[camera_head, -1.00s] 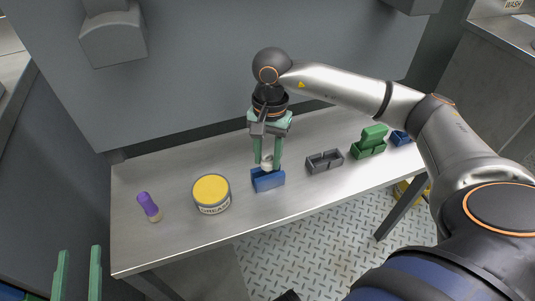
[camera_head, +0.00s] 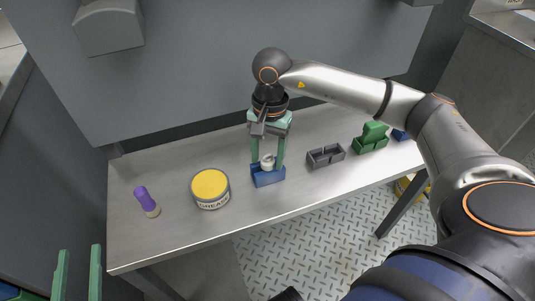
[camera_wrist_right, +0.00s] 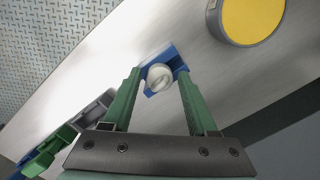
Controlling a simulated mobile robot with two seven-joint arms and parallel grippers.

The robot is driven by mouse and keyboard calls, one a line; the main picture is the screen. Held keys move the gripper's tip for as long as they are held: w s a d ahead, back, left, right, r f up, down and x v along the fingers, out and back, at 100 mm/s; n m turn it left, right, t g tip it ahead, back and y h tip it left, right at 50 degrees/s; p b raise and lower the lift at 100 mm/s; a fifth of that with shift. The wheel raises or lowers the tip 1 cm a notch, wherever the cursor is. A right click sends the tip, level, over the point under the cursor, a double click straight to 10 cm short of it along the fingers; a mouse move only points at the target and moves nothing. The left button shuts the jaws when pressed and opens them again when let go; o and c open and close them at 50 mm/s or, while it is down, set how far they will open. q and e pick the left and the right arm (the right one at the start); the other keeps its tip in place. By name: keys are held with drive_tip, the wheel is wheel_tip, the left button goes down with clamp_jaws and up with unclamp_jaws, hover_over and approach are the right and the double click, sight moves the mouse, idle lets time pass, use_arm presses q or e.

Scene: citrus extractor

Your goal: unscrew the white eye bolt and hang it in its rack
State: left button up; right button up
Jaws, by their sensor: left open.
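The white eye bolt (camera_head: 267,161) sits upright at the near blue rack (camera_head: 268,179), its ring standing above the rack's walls. It also shows in the right wrist view (camera_wrist_right: 158,77), with the blue rack (camera_wrist_right: 173,56) around it. My right gripper (camera_head: 268,165) points down over the rack. Its green fingers stand on either side of the bolt, with a visible gap on each side in the wrist view. The bolt's lower end is hidden in the rack. My left gripper (camera_head: 78,252) is open and empty at the lower left, off the bench.
A grey rack (camera_head: 325,156), a green rack (camera_head: 370,145) holding a green piece and another blue item (camera_head: 400,135) lie right. The bench front (camera_head: 180,243) is clear.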

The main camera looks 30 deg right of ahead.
drive_tip(key=shift+o, duration=1)
drive_tip(key=shift+r, duration=0.1)
wheel_tip(320, 180, up, 12)
drive_tip(key=d+p, duration=0.1)
drive_tip(key=p, duration=0.2)
drive_tip(key=shift+w+r, duration=0.15)
drive_tip(key=shift+w, duration=0.2)
